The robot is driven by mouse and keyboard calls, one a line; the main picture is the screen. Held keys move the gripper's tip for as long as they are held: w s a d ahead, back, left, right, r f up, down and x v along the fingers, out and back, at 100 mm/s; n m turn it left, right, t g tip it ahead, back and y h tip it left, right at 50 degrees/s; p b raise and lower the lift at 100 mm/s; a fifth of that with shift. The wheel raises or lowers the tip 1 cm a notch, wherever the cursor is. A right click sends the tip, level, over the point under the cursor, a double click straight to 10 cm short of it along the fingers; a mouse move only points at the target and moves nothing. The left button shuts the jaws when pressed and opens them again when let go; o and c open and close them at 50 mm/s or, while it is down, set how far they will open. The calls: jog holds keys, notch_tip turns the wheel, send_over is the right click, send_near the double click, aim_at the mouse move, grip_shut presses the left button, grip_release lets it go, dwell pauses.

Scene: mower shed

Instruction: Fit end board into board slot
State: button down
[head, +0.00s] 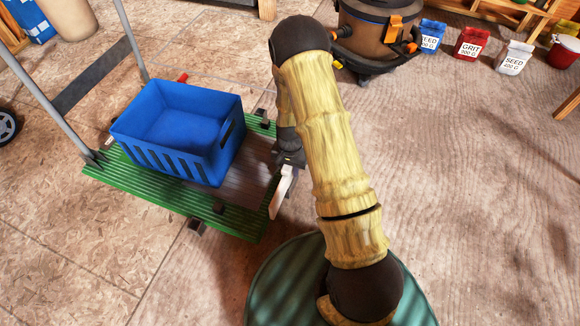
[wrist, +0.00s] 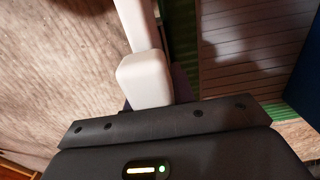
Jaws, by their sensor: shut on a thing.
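The white end board (head: 283,192) is in my gripper (head: 289,160), beside the right end of a green cart deck (head: 240,222) in the head view. The board looks narrow and tilted, seen nearly edge-on. In the wrist view the white board (wrist: 146,78) runs up from my gripper's dark body, with a thicker block at its near end. The fingertips are mostly hidden behind it. No board slot shows clearly; black brackets (head: 218,207) sit along the deck's edges. I cannot tell whether the board touches the deck.
A blue crate (head: 165,155) stands on the deck, next to a bare grey-brown panel (head: 247,184). A grey handle frame (head: 92,75) rises at the cart's left end. A shop vacuum (head: 375,38) and several bags stand at the back. The floor to the right is clear.

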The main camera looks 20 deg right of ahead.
jog(key=shift+f, duration=0.2)
jog(key=c, duration=1.1)
grip_release()
notch_tip(320, 180, up, 17)
jog(key=p, duration=0.9)
jog(key=shift+r, duration=0.2)
